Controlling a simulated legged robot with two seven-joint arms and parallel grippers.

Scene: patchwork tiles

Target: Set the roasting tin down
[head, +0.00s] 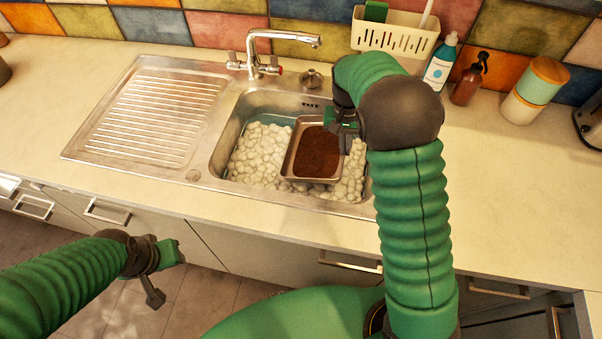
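The roasting tin (292,163) is a metal rectangular pan with a brown, dirty-looking inside. It is in or just over the foam-filled sink basin (219,150); I cannot tell whether it rests on anything. My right gripper (346,138) is at the tin's right rim, with its fingers partly hidden by my wrist and arm. It appears shut on that rim. My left gripper (166,272) is low at the left, in front of the cabinets and away from the tin. Its fingers are spread apart and empty.
A ribbed drainboard (150,115) lies left of the basin, clear. A tap (262,55) stands behind it. A white caddy (393,35), blue-labelled bottle (440,64), brown bottle (467,84) and canister (533,92) stand at the back right.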

